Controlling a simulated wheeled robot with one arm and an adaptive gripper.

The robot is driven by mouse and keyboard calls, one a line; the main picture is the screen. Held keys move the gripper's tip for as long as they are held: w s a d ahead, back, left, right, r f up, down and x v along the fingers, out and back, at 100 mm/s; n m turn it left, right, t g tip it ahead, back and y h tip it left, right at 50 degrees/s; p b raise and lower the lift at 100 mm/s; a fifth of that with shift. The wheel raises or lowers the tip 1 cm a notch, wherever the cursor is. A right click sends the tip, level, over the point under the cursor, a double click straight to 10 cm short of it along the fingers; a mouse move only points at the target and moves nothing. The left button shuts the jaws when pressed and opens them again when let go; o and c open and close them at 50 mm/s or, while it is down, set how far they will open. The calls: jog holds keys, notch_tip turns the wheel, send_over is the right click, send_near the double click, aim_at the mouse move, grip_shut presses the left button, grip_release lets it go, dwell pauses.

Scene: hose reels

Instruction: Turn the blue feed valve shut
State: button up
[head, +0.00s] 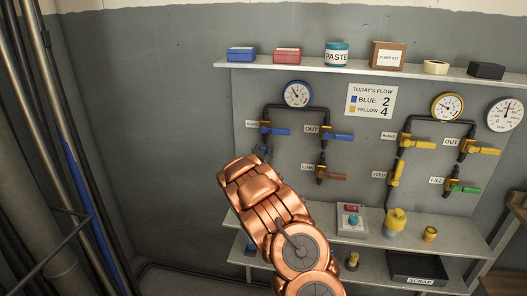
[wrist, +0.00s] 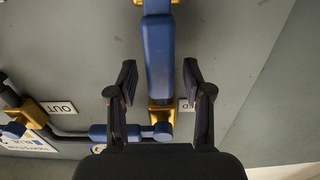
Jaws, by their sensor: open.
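The blue feed valve's lever (wrist: 158,55) stands in line with its pipe in the wrist view, with a brass body (wrist: 161,115) at one end. A label beside it is mostly hidden by a finger. In the head view only a small blue part (head: 262,150) of it shows above my copper-coloured arm. My gripper (wrist: 159,78) is open, with one dark finger on each side of the lever and a visible gap on both sides. I cannot tell how deep the lever sits between the fingers. The gripper's fingers are hidden in the head view.
Nearby are an upper-left blue lever (head: 276,131), the blue OUT lever (head: 338,136) and a brown lever (head: 331,177). Yellow valves (head: 397,172) are farther right. A shelf (head: 350,68) runs above; a lower shelf (head: 455,228) holds a button box (head: 351,219).

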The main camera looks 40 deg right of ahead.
grip_shut()
dwell(0.3)
dwell(0.3)
